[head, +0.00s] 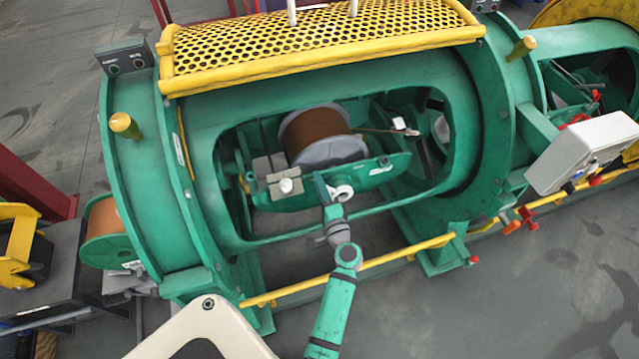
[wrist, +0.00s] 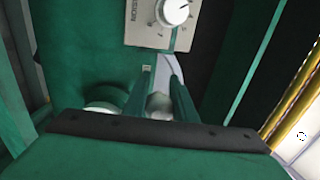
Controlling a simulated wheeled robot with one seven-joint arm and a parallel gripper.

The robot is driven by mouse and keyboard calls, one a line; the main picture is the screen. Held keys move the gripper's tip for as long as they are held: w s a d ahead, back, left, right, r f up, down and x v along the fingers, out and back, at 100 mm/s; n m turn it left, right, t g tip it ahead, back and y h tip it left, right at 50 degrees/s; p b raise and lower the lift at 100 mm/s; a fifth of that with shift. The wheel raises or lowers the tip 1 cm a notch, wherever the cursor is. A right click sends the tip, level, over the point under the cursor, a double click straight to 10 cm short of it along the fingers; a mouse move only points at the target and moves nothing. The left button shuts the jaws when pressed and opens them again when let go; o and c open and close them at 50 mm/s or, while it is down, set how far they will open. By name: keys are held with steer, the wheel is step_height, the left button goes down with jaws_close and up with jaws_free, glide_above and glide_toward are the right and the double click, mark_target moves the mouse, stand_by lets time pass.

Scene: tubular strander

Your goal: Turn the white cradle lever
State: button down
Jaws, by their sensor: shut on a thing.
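My gripper (head: 322,184) reaches into the opening of the green strander tube, at the front side of the green cradle (head: 380,169). In the wrist view my gripper (wrist: 163,88) has its two green fingers close together on a pale piece (wrist: 159,102), which looks like the white cradle lever. Only a small part of it shows between the fingers; its pivot and full angle are hidden. In the head view my gripper and wrist cover this spot, so I cannot tell the lever apart there.
A tension plate with a white knob (wrist: 175,11) sits just beyond the fingers; the knob also shows in the head view (head: 287,186). A copper-wound spool (head: 318,137) lies behind. The tube's lower rim and a yellow rail (head: 400,252) run close to my arm.

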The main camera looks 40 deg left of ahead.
steer(key=shift+w+d+f, duration=0.25)
steer(key=shift+w+d, duration=0.15)
steer(key=c, duration=1.6)
jaws_free()
steer(key=shift+t, duration=0.3)
steer(key=shift+o, duration=0.7)
steer(key=shift+s+a+r, duration=0.1)
steer(key=shift+a, duration=0.1)
steer(key=v, duration=1.1)
steer(key=shift+r, duration=0.1)
